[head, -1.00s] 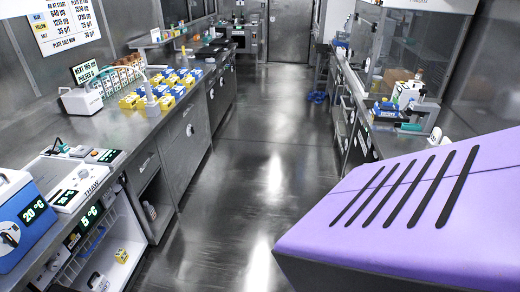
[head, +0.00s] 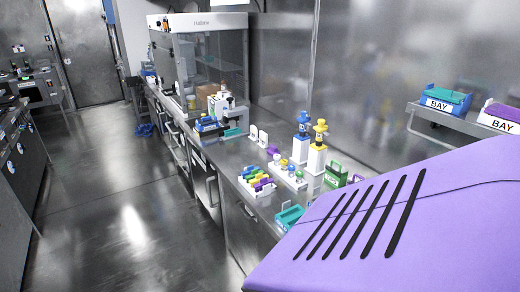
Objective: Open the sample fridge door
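Neither of my grippers is in view. No door that I can clearly identify as the sample fridge shows in the head view. Steel cabinet fronts with handles (head: 207,190) run under the right-hand counter (head: 232,172). They look shut, and I cannot tell whether any of them is a fridge.
A glass-fronted hood (head: 215,65) stands on the right counter. Nearer are a rack of coloured items (head: 257,184), pump-topped bottles (head: 317,158) and a teal box (head: 289,216). A wall shelf (head: 455,122) holds BAY bins. The aisle floor (head: 125,215) is clear to the far door (head: 88,55).

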